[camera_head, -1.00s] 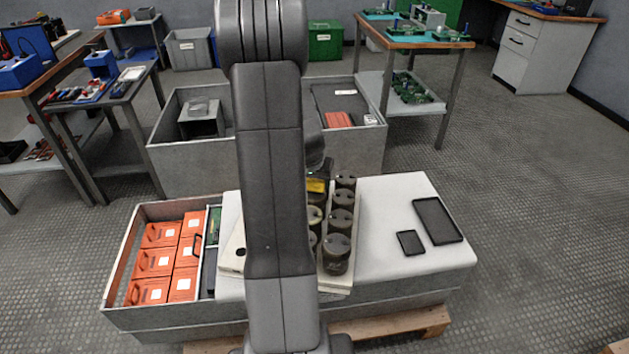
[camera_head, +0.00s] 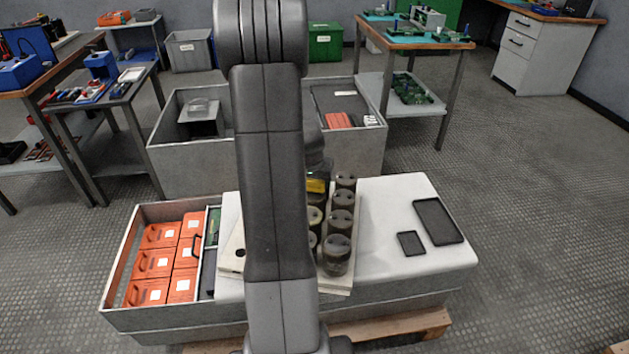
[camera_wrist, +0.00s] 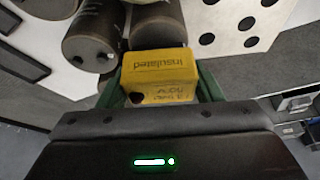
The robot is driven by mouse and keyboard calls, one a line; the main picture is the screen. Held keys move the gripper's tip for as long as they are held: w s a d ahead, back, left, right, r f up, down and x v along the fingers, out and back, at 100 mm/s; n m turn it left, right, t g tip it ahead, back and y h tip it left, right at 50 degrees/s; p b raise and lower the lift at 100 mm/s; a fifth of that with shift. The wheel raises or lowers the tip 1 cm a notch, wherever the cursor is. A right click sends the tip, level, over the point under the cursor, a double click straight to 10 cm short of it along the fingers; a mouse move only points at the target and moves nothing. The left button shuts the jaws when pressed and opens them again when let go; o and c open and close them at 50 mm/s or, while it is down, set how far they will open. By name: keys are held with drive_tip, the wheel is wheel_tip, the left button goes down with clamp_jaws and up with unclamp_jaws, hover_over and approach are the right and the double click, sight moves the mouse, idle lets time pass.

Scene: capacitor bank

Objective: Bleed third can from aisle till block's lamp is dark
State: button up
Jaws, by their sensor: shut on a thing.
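My gripper (camera_wrist: 160,82) is shut on a yellow block (camera_wrist: 160,70) marked "Insulated", held between its green fingers. A dark round spot shows on the block's lower left; I cannot tell whether it is a lamp. A dark can (camera_wrist: 92,38) lies to the block's upper left, and another can (camera_wrist: 157,20) is just beyond it. I cannot tell whether block and cans touch. In the head view, several cans (camera_head: 336,254) stand in rows on a pale base (camera_head: 341,281). My arm hides part of the left row; the yellow block (camera_head: 317,186) shows at the far end.
The pale bench top (camera_head: 385,270) carries two black trays (camera_head: 438,220) at right. A grey crate of orange boxes (camera_head: 152,263) stands at left. Another grey crate (camera_head: 185,165) stands behind. A white panel with round holes (camera_wrist: 228,40) lies right of the cans in the wrist view.

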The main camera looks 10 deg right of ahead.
drive_tip(key=shift+f+b, duration=0.8)
drive_tip(key=shift+b, duration=0.1)
idle(0.7)
drive_tip(key=o, duration=1.2)
drive_tip(key=shift+o, duration=0.2)
drive_tip(key=shift+r, duration=0.1)
drive_tip(key=p+v, duration=0.4)
drive_tip(key=v, duration=0.9)
drive_tip(key=shift+s+r, duration=0.2)
drive_tip(key=shift+r, duration=0.1)
drive_tip(key=shift+f, duration=0.1)
drive_tip(key=b+x, duration=0.4)
drive_tip(key=x, duration=0.9)
drive_tip(key=shift+w+f, duration=0.2)
drive_tip(key=shift+f, duration=0.15)
drive_tip(key=shift+r, duration=0.1)
